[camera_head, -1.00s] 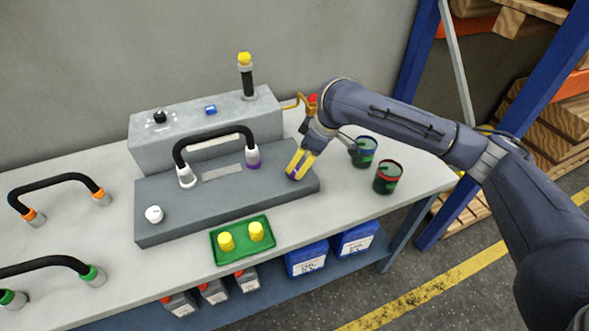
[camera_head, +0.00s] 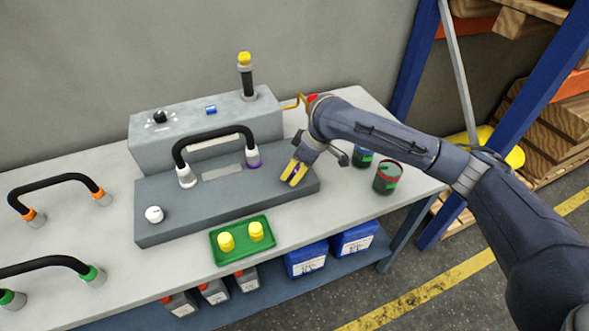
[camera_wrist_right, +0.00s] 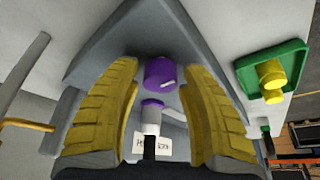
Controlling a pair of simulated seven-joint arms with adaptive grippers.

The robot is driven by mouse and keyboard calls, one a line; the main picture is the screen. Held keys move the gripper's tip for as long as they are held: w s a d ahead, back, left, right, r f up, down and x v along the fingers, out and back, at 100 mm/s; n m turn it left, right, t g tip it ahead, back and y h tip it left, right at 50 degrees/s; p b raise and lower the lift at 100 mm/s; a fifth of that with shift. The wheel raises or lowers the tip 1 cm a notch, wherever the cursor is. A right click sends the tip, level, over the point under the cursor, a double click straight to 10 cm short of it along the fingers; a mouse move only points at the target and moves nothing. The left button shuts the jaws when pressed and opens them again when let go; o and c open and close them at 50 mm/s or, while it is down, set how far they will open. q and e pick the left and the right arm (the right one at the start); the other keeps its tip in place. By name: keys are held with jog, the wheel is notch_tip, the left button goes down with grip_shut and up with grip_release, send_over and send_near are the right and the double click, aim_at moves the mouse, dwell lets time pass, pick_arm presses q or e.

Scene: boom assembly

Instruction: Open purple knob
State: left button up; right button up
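The purple knob (camera_wrist_right: 160,72) sits on the right part of the grey base block (camera_head: 222,197). In the wrist view it lies between the two yellow fingers of my right gripper (camera_wrist_right: 157,80), which stand apart with narrow gaps beside it. In the head view my right gripper (camera_head: 292,175) is low over the block's right end, and its fingers mostly hide the knob. I cannot tell whether a finger touches it. My left gripper is not in view.
A black hose (camera_head: 214,132) with white and purple ends arches over the block, left of my gripper. A white knob (camera_head: 154,214) is at the block's left. A green tray (camera_head: 242,254) with yellow caps lies in front. Cans (camera_head: 387,178) stand at right.

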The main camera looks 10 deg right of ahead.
grip_shut()
dwell(0.3)
jog(key=n+g, duration=0.1)
jog(key=n, duration=0.2)
jog(key=shift+w+r+n, duration=0.1)
jog(key=shift+n, duration=0.3)
jog(key=shift+n+g+y, duration=0.3)
jog(key=shift+n+g, duration=0.7)
jog(key=shift+n, duration=0.9)
jog(key=shift+a, duration=0.1)
jog(key=shift+o, duration=1.6)
grip_release()
jog(key=v, duration=1.2)
jog(key=shift+o, duration=0.2)
